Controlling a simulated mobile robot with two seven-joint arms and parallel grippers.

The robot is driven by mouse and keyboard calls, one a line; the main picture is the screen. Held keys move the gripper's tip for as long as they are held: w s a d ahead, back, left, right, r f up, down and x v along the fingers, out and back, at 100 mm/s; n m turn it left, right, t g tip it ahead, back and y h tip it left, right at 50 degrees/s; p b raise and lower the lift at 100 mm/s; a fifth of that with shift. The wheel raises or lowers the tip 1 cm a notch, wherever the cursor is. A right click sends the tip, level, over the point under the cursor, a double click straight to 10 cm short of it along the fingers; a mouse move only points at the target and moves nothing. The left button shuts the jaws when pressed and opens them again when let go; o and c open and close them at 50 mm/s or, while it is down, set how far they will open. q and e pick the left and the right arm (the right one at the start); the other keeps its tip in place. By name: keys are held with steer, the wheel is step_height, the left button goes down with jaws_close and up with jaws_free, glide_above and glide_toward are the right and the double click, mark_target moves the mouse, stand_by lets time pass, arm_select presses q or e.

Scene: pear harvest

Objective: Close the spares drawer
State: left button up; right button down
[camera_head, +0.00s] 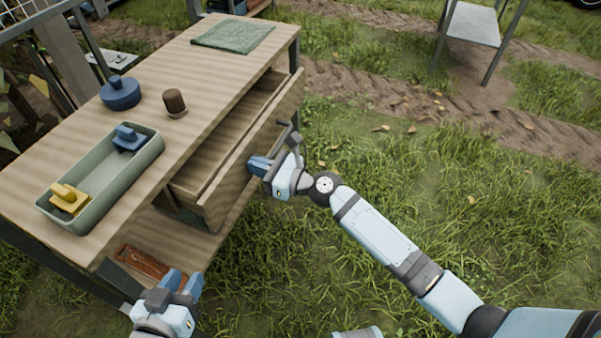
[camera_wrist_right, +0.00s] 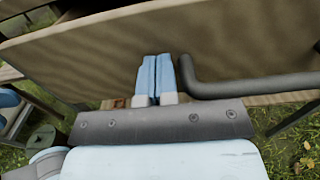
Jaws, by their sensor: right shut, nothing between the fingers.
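The wooden drawer (camera_head: 228,190) stands pulled out from the long side of the wooden workbench; its inside looks empty where it shows. Its front board fills the upper part of the right wrist view (camera_wrist_right: 90,62). A dark bar handle (camera_wrist_right: 255,86) is on that front. My right gripper (camera_head: 258,166) is shut and empty at the drawer front, beside the handle. Its blue fingers (camera_wrist_right: 156,78) point at the board; I cannot tell whether they touch it. My left gripper (camera_head: 184,282) is open and empty, low near the bench's near end.
On the workbench (camera_head: 215,70) are a green tray (camera_head: 107,185) with blue and yellow items, a blue round pot (camera_head: 120,93), a brown cylinder (camera_head: 174,102) and a green cloth (camera_head: 233,35). A lower shelf (camera_head: 190,240) lies under the drawer. Open grass is at right.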

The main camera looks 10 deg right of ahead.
mark_target(228, 155)
steer(key=x, duration=0.7)
steer(key=shift+w+a, duration=0.25)
steer(key=shift+a, duration=0.1)
arm_select(q)
steer(key=shift+s+a+f+g, duration=0.15)
steer(key=shift+s+f+g, duration=0.15)
steer(key=shift+s+f, duration=0.2)
arm_select(e)
steer(key=shift+w+a+r, duration=0.1)
steer(key=shift+a+r, duration=0.05)
steer(key=shift+r, duration=0.15)
